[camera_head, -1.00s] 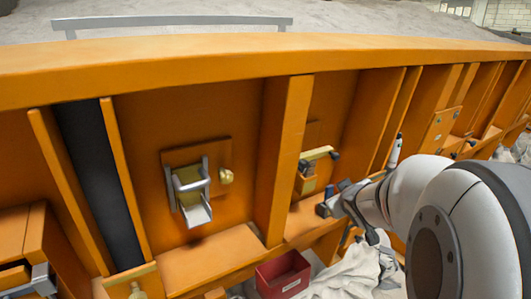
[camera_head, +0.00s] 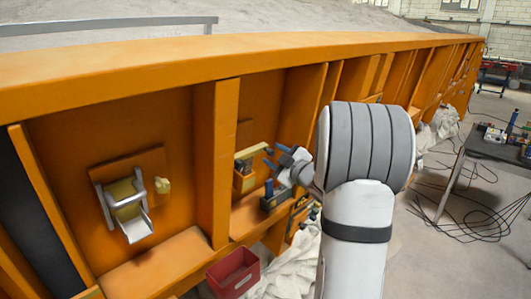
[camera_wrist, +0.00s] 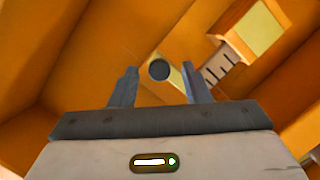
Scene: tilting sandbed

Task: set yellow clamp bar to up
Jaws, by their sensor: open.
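The yellow clamp bar (camera_head: 250,151) is a short pale bar on the orange wall bay right of the thick upright post. It sits above a small orange-yellow block (camera_head: 243,180) and looks roughly level, sloping slightly up to the right. My gripper (camera_head: 268,157) is just right of the bar, fingers pointing at it. In the wrist view my gripper (camera_wrist: 158,82) is open, its fingers apart. A dark round knob (camera_wrist: 159,69), seemingly the bar's end, shows between and beyond the fingertips. Contact cannot be told. A sliver of yellow bar shows behind the knob, partly hidden by the right finger.
A dark holder (camera_head: 276,199) stands below my gripper. A red bin (camera_head: 234,272) and white cloth lie lower down. Orange posts flank the bay. A table (camera_head: 495,148) stands at right.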

